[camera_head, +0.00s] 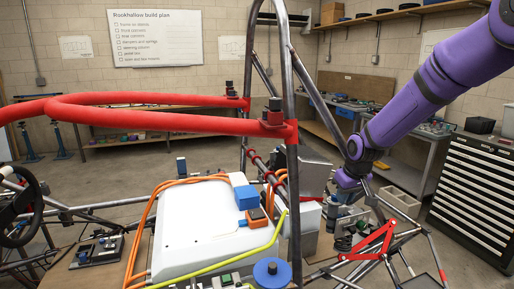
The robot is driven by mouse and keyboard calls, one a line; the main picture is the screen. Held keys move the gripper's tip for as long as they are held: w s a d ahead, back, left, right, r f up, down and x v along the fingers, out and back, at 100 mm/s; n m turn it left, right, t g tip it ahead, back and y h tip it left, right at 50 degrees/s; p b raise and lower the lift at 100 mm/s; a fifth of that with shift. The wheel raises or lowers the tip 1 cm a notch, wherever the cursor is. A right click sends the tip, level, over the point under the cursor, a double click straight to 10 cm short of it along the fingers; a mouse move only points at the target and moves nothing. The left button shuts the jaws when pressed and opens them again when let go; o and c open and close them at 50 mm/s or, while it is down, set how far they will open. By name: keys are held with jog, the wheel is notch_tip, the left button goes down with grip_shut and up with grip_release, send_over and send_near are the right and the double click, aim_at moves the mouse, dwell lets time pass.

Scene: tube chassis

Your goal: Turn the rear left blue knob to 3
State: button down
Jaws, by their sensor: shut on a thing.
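My purple arm reaches down from the upper right, and its wrist ends beside the upright tube of the chassis. My gripper (346,210) is below the wrist, low among the rear suspension parts, just above a coil spring (343,242). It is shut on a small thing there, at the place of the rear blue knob. The fingers and the knob are too small and crowded to make out, so I cannot read the knob's marks or setting. A separate blue disc (272,273) with a dark centre is in the near foreground.
A dark upright tube (293,200) and red padded bars (150,112) stand left of my arm. A white box (185,235) with a blue block (246,197) and orange cables lies left of the gripper. A red bracket (372,243) is close on its right. A drawer cabinet (475,195) stands far right.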

jog(key=shift+w+v, duration=0.15)
jog(key=shift+v, duration=0.75)
jog(key=shift+w+v, duration=0.2)
jog(key=shift+v, duration=0.7)
jog(key=shift+w+v, duration=0.15)
jog(key=shift+v, duration=0.7)
jog(key=shift+r, duration=0.15)
jog(key=s+d+r+m+t+h, duration=0.1)
jog(key=s+d+r+m, duration=0.1)
jog(key=s+r, duration=1.3)
jog(key=s+d+m+t, duration=0.1)
jog(key=s, duration=2)
jog(key=shift+d+m, duration=0.3)
